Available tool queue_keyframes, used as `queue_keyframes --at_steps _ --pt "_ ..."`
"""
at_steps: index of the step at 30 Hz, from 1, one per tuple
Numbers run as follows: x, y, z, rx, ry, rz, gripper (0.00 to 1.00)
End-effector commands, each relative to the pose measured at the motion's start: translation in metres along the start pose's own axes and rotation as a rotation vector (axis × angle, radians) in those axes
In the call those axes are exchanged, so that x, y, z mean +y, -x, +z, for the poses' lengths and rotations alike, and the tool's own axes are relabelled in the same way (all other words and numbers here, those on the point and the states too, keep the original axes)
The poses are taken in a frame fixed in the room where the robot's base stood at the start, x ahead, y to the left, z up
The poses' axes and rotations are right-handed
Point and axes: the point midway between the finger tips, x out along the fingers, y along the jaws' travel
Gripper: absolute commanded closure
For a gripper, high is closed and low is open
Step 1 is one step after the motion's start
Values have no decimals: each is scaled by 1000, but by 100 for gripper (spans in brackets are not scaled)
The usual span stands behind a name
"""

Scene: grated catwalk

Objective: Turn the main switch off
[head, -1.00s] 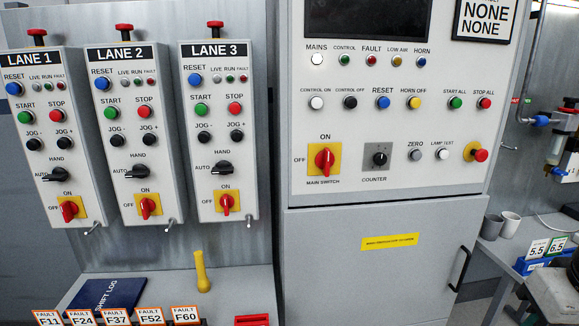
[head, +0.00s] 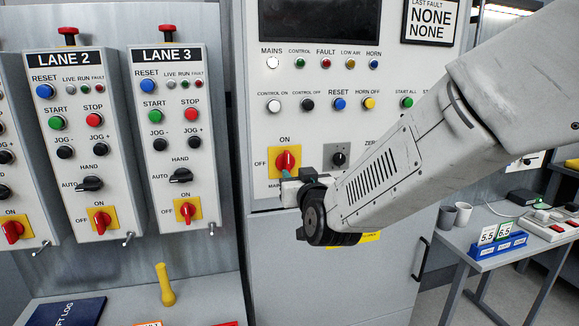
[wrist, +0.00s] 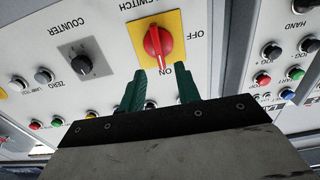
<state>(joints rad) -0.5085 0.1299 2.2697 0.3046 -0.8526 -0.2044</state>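The main switch (head: 286,159) is a red rotary knob on a yellow plate on the grey main panel. Its handle stands about upright, toward the ON label, with OFF to the left. In the wrist view, which is upside down, the knob (wrist: 158,42) shows just beyond my fingertips. My gripper (wrist: 161,76) is open, with two green fingers apart and nothing between them. The fingers point at the knob; no contact shows. In the head view my gripper (head: 285,186) is just below the knob, and my arm hides part of the panel at right.
The black counter knob (head: 340,155) is close to the right of the switch. Lane 3 box (head: 170,130), with its own red switch, stands to the left. A yellow-handled object (head: 165,285) stands on the ledge below. A table with cups (head: 463,214) is at right.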

Motion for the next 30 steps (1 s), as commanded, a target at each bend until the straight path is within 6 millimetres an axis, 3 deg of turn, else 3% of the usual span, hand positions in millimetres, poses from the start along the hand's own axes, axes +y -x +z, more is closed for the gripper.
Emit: queue_keyframes --at_steps 12,24,28,30 --pt "1 -62 0 0 0 1 67" --pt "1 -72 -1 0 0 1 67" --pt "1 -72 0 0 0 1 100" --pt "1 -72 0 0 0 1 100"
